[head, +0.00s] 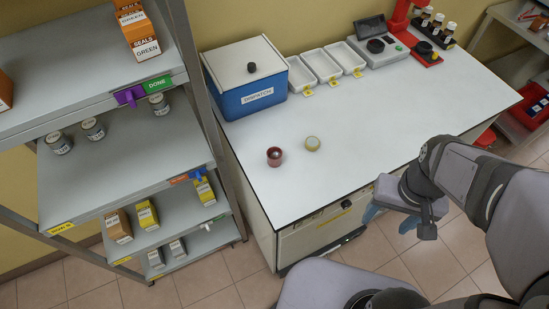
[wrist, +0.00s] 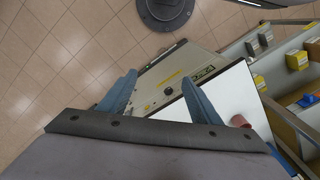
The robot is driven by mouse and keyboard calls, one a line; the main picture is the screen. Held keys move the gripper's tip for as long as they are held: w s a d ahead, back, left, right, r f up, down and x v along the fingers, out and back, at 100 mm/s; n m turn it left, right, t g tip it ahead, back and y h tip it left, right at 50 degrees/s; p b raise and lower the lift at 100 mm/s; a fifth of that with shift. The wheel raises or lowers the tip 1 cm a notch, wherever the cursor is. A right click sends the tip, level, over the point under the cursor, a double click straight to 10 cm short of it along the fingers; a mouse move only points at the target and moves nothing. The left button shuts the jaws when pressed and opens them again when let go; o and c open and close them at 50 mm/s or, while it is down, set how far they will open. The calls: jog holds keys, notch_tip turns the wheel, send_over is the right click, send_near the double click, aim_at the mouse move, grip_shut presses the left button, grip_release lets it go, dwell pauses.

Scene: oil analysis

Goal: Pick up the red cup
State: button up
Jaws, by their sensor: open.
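The red cup (head: 274,157) stands on the white counter (head: 330,190), near its front left part. It is small and dark red. In the wrist view a reddish round shape, likely the same cup (wrist: 240,121), shows at the right, partly cut off by my gripper's body. My gripper (head: 373,211) is beyond the counter's front edge, to the right of the cup and apart from it. In the wrist view its two blue fingers (wrist: 158,92) are spread with nothing between them.
A blue lidded box (head: 247,78) and white trays (head: 321,66) are behind. A shelf rack (head: 125,150) with jars and boxes stands left. The counter's middle is clear.

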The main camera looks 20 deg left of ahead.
notch_tip(320, 180, up, 3)
jog(key=n+t+h+b, duration=0.4)
jog(key=n+t+b, duration=1.2)
jog(key=n, duration=1.7)
send_over(278, 151)
jog(key=f+b+v, duration=0.1)
jog(key=b+v, duration=0.2)
jog(key=v, duration=0.2)
jog(key=g, duration=0.3)
notch_tip(278, 151, down, 15)
jog(key=shift+a+r, duration=0.1)
jog(key=shift+f, duration=0.4)
jog(key=shift+p+x, duration=0.6)
jog(key=shift+x, duration=0.75)
jog(key=shift+p+x, duration=0.55)
jog(key=shift+x, duration=1.75)
jog(key=shift+s+f, duration=0.1)
jog(key=shift+f, duration=0.05)
jog(key=c, duration=1.1)
